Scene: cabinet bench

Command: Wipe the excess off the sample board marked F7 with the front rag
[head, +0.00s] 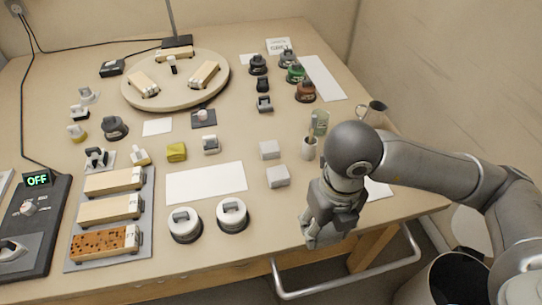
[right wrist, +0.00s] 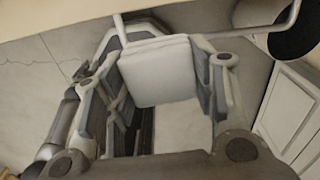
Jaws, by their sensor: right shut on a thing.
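A sample board with brown speckles all over its top (head: 105,243) lies at the front of a grey tray (head: 148,205) at the left of the head view. The small mark on its end looks like F7. My right gripper (head: 318,236) is over the table's front right edge, well to the right of the board. In the right wrist view it is shut on a pale, folded, square rag (right wrist: 158,72) held between the fingers. The gripper mostly hides the rag in the head view. My left gripper is out of view.
Two cleaner boards (head: 110,210) share the tray. Two white-topped round tins (head: 186,224) and a blank white sheet (head: 206,183) lie between tray and gripper. A switch box reading OFF (head: 38,179) is far left.

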